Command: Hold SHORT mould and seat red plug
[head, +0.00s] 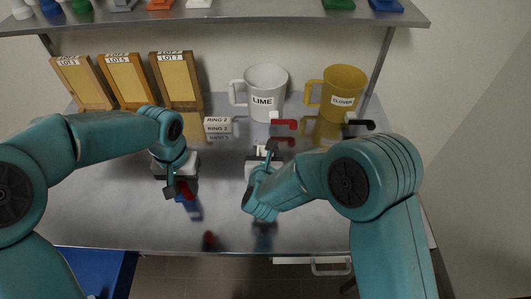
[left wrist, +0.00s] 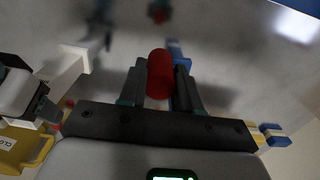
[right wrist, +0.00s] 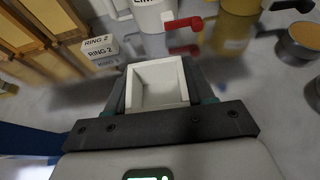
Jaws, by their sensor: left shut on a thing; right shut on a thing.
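My left gripper (head: 178,190) is shut on the red plug (head: 187,190), low over the left middle of the steel table. In the left wrist view the plug (left wrist: 159,75) is a plain red cylinder between the fingers (left wrist: 160,88). My right gripper (head: 266,152) is shut on a white, hollow, square mould (head: 262,153) right of the plug. In the right wrist view the mould (right wrist: 157,84) shows its open, empty cavity between the fingers (right wrist: 157,88). Plug and mould are apart. No lettering is readable on the mould.
A white LIME mug (head: 266,90) and a yellow CLOVER mug (head: 343,92) stand at the back. Stacked RING blocks (head: 218,125) and several wooden LOT frames (head: 127,80) stand left of them. A shelf (head: 230,16) hangs above. The table's front middle (head: 130,222) is mostly bare.

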